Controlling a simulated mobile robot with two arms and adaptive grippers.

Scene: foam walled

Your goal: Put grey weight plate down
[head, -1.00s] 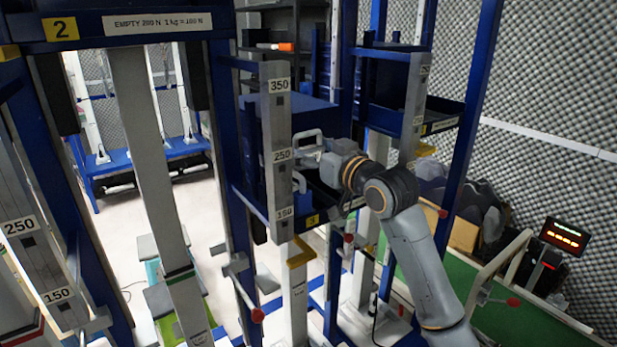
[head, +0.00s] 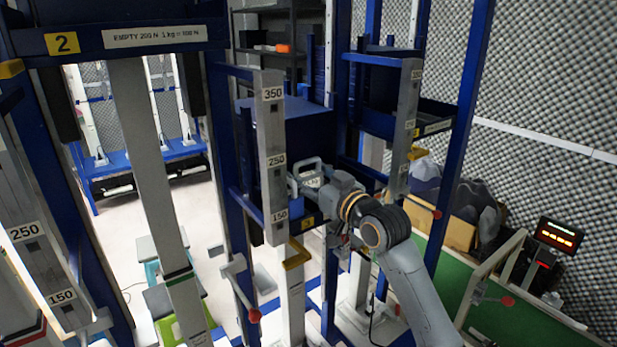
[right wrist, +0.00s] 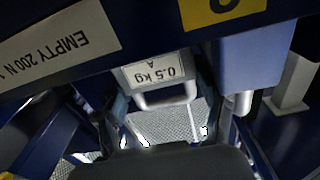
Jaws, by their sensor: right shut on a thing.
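The grey weight plate (right wrist: 160,74) shows in the right wrist view as a light grey piece marked "0.5 kg A", upside down in the picture, with a pale handle loop. My right gripper (right wrist: 165,128) is shut on it, with a dark finger on either side of the handle. In the head view a grey handle loop (head: 308,165) shows just left of my right gripper (head: 318,186), beside the blue stand. The gripper and the post hide most of the plate and what lies under it. My left gripper is not in view.
A grey post (head: 270,150) marked 350, 250 and 150 stands close left of the gripper. A second marked post (head: 405,125) and a blue shelf (head: 430,115) stand to the right. A blue beam (right wrist: 75,65) with an "EMPTY 200 N" label crosses the wrist view.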

